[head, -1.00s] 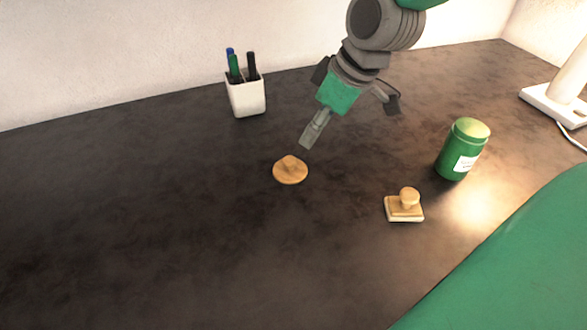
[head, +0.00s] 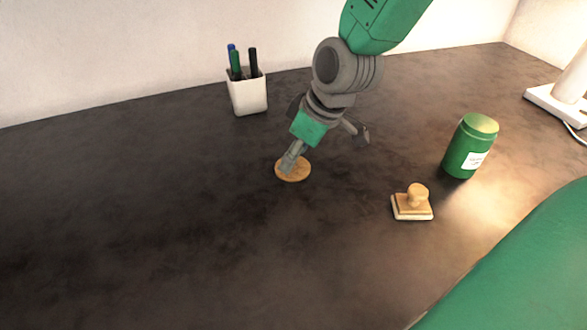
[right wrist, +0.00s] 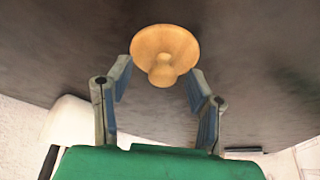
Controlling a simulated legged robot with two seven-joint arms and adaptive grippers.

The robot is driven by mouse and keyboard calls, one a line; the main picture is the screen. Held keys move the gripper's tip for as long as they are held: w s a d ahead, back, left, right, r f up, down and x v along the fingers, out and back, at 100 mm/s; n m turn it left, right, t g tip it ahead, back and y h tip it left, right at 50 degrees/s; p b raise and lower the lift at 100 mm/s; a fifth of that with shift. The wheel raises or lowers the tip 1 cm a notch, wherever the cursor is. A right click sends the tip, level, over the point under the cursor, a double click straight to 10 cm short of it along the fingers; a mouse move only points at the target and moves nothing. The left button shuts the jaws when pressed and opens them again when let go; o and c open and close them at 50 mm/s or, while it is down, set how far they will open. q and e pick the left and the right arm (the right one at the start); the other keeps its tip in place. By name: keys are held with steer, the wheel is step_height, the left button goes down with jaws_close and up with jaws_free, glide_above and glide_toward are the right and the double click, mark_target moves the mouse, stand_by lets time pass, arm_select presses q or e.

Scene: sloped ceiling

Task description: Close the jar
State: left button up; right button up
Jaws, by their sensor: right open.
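The round wooden lid (head: 294,175) lies flat on the dark table, left of the jar. In the right wrist view the lid (right wrist: 172,48) shows with its knob toward the fingertips. My right gripper (head: 291,160) is over the lid and hides its knob in the head view. In the wrist view its fingers (right wrist: 160,72) are spread on either side of the knob and hold nothing. The green jar (head: 467,150) with a white label stands upright to the right, and its top looks pale green. My left gripper is not in view.
A wooden stamp (head: 412,203) sits on the table between the lid and the jar, nearer the front. A white cup (head: 248,96) with pens stands behind. A white lamp base (head: 556,104) is at the far right. The front left table is clear.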

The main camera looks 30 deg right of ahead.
steer(key=shift+w+a+f, duration=0.1)
steer(key=shift+a+f, duration=0.15)
steer(key=shift+f, duration=0.15)
steer(key=shift+a+r, duration=0.1)
steer(key=shift+a, duration=0.05)
steer(key=shift+d, duration=0.5)
jaws_close()
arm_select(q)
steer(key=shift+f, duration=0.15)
arm_select(e)
steer(key=shift+a, duration=0.1)
steer(key=shift+a, duration=0.1)
